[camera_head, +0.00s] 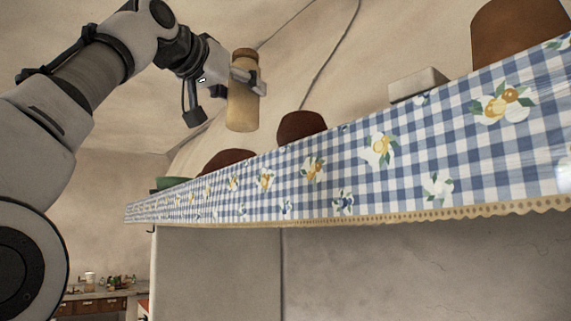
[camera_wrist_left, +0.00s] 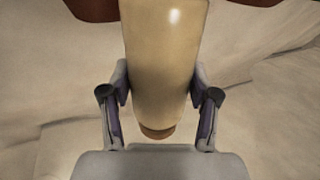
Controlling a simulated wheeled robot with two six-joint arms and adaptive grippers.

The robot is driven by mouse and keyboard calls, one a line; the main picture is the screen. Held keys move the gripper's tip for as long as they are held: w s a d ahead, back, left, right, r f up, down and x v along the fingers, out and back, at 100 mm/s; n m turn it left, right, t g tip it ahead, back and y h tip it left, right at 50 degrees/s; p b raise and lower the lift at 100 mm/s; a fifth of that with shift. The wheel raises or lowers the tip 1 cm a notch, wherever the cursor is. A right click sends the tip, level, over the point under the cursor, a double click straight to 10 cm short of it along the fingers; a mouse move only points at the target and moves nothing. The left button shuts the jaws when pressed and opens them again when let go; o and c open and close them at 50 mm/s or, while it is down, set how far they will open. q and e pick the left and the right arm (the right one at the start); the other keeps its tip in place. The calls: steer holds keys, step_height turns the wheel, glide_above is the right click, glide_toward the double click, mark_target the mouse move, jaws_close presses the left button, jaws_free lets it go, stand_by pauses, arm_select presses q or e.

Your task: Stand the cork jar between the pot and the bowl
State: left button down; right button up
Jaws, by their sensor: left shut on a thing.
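The cork jar (camera_head: 242,108) is a tan, see-through-looking cylinder with a brown top. My left gripper (camera_head: 250,82) is shut on it and holds it upright in the air above the shelf (camera_head: 330,172). The jar also fills the middle of the left wrist view (camera_wrist_left: 165,60), between the fingers of my left gripper (camera_wrist_left: 160,105). In the head view, a small reddish-brown vessel (camera_head: 302,126) stands right of the jar, and a low, rounded dark-red one (camera_head: 226,158) is lower left of it. I cannot tell for sure which is pot or bowl. My right gripper is not in view.
The shelf front is hung with blue checked cloth. A green vessel (camera_head: 172,183) stands at its far end. A white block (camera_head: 418,84) and a large brown vessel (camera_head: 520,32) stand nearer on the right. The wall rises behind the shelf.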

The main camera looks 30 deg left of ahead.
mark_target(231, 91)
arm_select(q)
steer(key=a+p, duration=0.2)
steer(key=w+a+r+p, duration=0.1)
steer(key=shift+a, duration=0.15)
steer(key=w+f+p, duration=0.1)
steer(key=w, duration=0.2)
steer(key=w+a+f+p, duration=0.1)
steer(key=w+f+p, duration=0.1)
steer(key=w, duration=0.1)
steer(key=w+a+f+p, duration=0.1)
steer(key=w+f+p, duration=0.1)
steer(key=w, duration=0.2)
steer(key=shift+f, duration=0.2)
steer(key=shift+w+d, duration=0.1)
steer(key=shift+w, duration=0.15)
steer(key=shift+w+d+f, duration=0.1)
steer(key=shift+f, duration=0.2)
steer(key=shift+c, duration=1.4)
jaws_free()
steer(key=shift+s, duration=0.2)
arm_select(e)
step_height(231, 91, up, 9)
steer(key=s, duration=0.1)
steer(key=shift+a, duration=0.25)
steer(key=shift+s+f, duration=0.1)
